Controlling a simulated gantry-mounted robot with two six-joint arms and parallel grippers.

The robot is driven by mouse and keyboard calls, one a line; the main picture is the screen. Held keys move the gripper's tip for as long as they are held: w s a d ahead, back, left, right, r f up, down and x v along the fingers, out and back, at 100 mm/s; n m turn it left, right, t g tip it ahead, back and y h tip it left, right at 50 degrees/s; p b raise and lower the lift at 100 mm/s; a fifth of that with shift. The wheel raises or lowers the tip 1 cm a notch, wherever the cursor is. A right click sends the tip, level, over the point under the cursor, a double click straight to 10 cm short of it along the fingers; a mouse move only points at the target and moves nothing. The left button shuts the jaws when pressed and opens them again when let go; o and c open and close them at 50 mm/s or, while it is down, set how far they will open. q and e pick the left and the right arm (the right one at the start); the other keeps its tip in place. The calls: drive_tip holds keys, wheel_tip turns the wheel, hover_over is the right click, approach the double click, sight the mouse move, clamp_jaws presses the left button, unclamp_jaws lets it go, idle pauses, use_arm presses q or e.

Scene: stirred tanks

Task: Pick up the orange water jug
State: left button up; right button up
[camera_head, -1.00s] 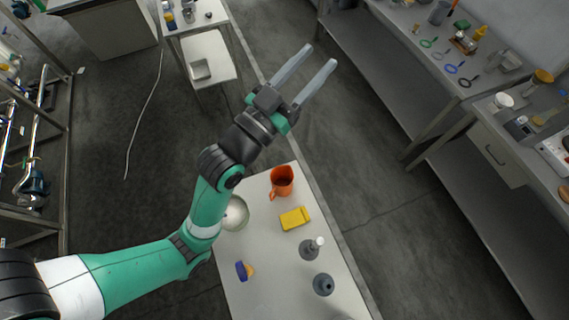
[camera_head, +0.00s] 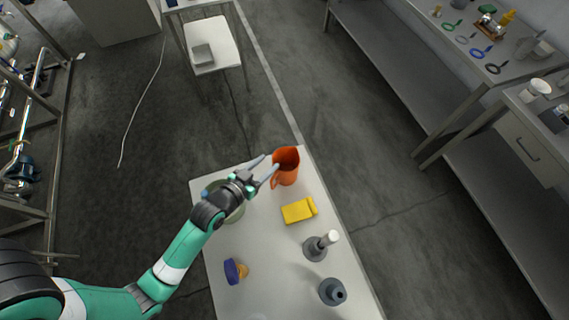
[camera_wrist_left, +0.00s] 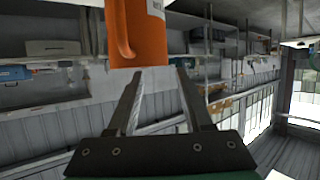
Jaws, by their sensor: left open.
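The orange water jug (camera_head: 287,167) stands upright at the far end of the white table (camera_head: 262,262), with its handle on the left side in the head view. My left gripper (camera_head: 268,163) is open just left of the jug, with its fingers pointing towards it. In the left wrist view the jug (camera_wrist_left: 138,32) shows at the top, beyond the fingertips of the gripper (camera_wrist_left: 160,78). Its curved handle is at the left there, and its upper part is cut off. Nothing shows between the fingers. My right gripper is not in view.
A round bowl (camera_head: 236,213) lies partly behind my left gripper. Benches line the right.

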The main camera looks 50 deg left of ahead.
sight(282, 151)
use_arm(q)
drive_tip(key=b+x, duration=0.1)
drive_tip(key=x, duration=0.5)
drive_tip(key=shift+w+a, duration=0.15)
drive_tip(key=shift+w, duration=0.05)
drive_tip(key=shift+c, duration=0.3)
clamp_jaws()
drive_tip(key=shift+s+f, duration=0.1)
idle(0.9)
